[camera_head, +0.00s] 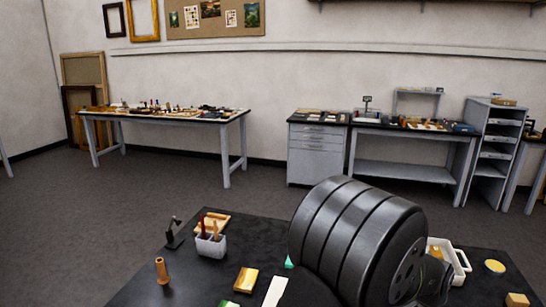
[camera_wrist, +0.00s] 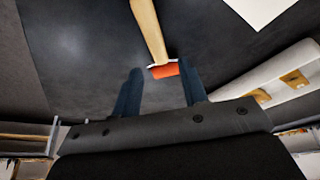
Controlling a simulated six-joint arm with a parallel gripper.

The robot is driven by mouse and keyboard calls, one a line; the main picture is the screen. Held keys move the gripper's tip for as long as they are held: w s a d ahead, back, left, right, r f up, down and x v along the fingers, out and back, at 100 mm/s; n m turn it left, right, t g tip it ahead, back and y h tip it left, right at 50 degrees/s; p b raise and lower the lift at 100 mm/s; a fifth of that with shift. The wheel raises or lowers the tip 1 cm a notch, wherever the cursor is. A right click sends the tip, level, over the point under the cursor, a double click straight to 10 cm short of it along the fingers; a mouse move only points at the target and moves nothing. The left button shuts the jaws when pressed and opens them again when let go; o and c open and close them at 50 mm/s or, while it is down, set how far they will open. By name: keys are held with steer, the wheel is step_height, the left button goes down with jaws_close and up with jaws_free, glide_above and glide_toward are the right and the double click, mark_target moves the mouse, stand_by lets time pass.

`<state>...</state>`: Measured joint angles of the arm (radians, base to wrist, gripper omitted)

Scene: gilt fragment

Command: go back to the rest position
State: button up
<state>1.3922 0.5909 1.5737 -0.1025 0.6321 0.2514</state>
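My gripper (camera_wrist: 160,90) shows in the wrist view with its two dark blue fingers spread apart. A tool with a pale wooden handle (camera_wrist: 148,25) and an orange-red end (camera_wrist: 164,70) appears beyond the fingers, in line with the gap. I see no finger touching it; how far away it is, I cannot tell. In the head view my dark arm fills the lower middle right and the gripper cannot be made out there. The tool is not seen in that view.
On the dark table (camera_head: 130,292) stand a cup of tools (camera_head: 211,246), a wooden peg (camera_head: 162,271), a small black stand (camera_head: 174,236) and a wooden block (camera_head: 245,281). Right of my arm are a white tray (camera_head: 459,261), a yellow dish (camera_head: 495,266) and another block (camera_head: 517,300).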

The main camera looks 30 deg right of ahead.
steer(key=x, duration=0.5)
steer(key=shift+a, duration=0.1)
steer(key=r, duration=0.5)
steer(key=shift+s+a+r, duration=0.1)
steer(key=shift+s+r, duration=0.05)
steer(key=shift+s, duration=0.25)
steer(key=s+a+r, duration=0.4)
steer(key=s+r, duration=0.2)
steer(key=s, duration=0.4)
steer(key=w+a+f+n+t, duration=0.1)
steer(key=w+a+n, duration=0.2)
steer(key=w, duration=0.9)
steer(key=w+a+f+n+t, duration=0.1)
steer(key=w+a+f+n, duration=0.1)
steer(key=w, duration=0.9)
steer(key=w+a+n, duration=0.1)
steer(key=w+a, duration=0.4)
steer(key=w, duration=0.1)
steer(key=w+a+f+n+t, duration=0.1)
steer(key=w+a+n, duration=0.1)
steer(key=w+a, duration=0.3)
steer(key=w+a+f+n+y, duration=0.1)
steer(key=w+a, duration=0.4)
steer(key=w, duration=0.2)
steer(key=shift+w+a+f+n, duration=0.1)
steer(key=shift+w+n, duration=0.25)
steer(key=shift+n, duration=0.05)
steer(key=shift+w+a+f, duration=0.1)
steer(key=shift+w+a, duration=0.4)
steer(key=shift+a, duration=0.1)
